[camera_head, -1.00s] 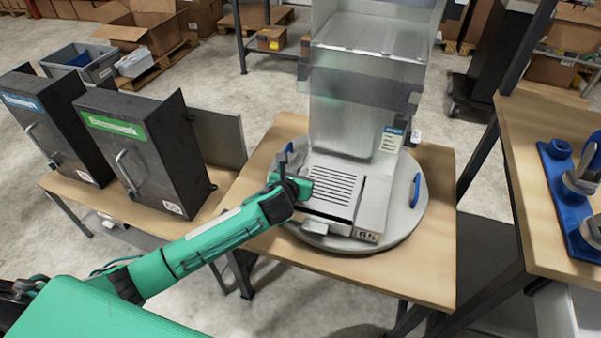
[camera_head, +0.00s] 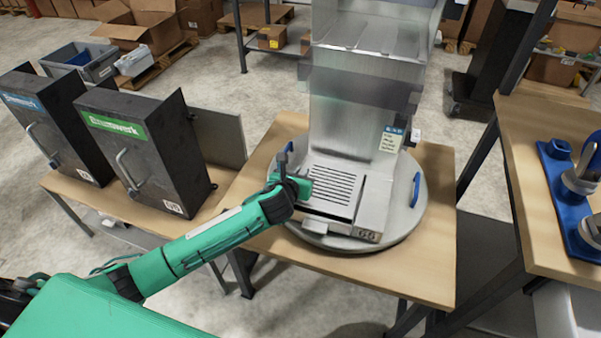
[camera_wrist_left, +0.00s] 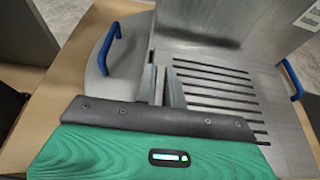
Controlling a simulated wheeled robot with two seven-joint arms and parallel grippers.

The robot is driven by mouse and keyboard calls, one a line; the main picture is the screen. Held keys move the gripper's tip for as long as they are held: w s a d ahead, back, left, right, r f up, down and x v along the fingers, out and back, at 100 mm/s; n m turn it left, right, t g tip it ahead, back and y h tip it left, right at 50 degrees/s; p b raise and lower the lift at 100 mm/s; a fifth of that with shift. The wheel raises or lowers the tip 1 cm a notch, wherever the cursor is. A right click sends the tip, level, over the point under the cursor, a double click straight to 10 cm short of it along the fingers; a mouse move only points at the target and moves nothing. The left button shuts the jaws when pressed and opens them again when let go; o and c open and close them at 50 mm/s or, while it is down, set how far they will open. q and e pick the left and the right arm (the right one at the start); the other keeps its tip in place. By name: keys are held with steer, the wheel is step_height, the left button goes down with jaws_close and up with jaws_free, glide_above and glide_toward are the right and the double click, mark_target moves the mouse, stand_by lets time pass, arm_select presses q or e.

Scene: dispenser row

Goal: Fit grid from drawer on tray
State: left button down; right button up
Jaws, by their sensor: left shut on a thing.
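The grey slotted grid (camera_head: 333,190) lies at the foot of the metal dispenser (camera_head: 350,110), over its tray (camera_head: 372,212). It looks about flat; I cannot tell if it is fully seated. My left gripper (camera_head: 301,188) is at the grid's left edge and shut on it. In the left wrist view the fingers (camera_wrist_left: 167,88) close at the edge of the grid (camera_wrist_left: 222,88), whose near part is hidden by my gripper body. I cannot make out an open drawer. My right gripper is out of view.
The dispenser stands on a round turntable (camera_head: 405,222) with blue handles (camera_head: 416,190), on a wooden table (camera_head: 425,275). Two dark cabinets (camera_head: 145,150) (camera_head: 55,125) stand at the left. A blue rack (camera_head: 565,205) lies on a table at the right.

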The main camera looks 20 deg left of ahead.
arm_select(q)
steer(key=shift+f+b, duration=0.3)
steer(key=shift+f, duration=0.45)
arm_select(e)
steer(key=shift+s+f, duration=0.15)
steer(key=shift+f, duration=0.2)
arm_select(q)
steer(key=c, duration=1.4)
jaws_free()
steer(key=shift+s, duration=0.1)
steer(key=v, duration=1.3)
steer(key=shift+s+p, duration=0.3)
steer(key=shift+p, duration=0.15)
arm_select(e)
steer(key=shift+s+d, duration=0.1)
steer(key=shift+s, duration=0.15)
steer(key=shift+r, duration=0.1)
